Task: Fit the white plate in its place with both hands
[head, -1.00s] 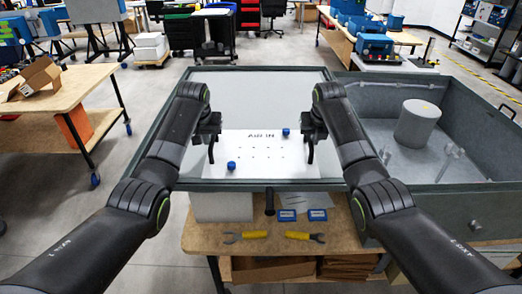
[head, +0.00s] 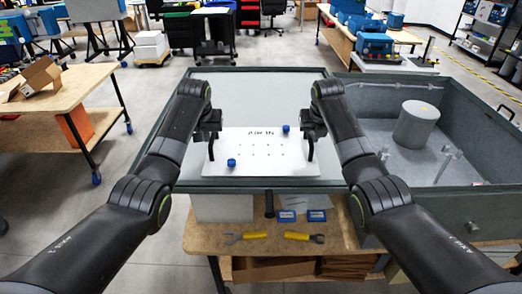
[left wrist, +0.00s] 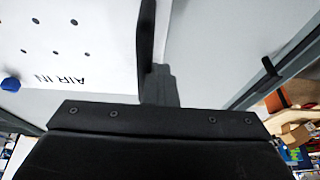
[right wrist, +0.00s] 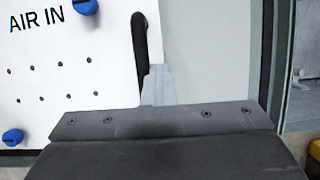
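The white plate (head: 275,166) has rows of small holes, an AIR IN label that reads upside down in the head view, and two blue knobs (head: 231,162) (head: 286,128). It sits slightly askew inside the shallow grey frame (head: 256,183), apparently just above its floor. The other fingers are mostly hidden.
On the right stands a deep grey housing (head: 486,150) with a grey cylinder (head: 417,124) inside. Two yellow-handled tools (head: 246,237) and blue boxes (head: 287,216) lie on the wooden bench in front. The frame's far half is bare.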

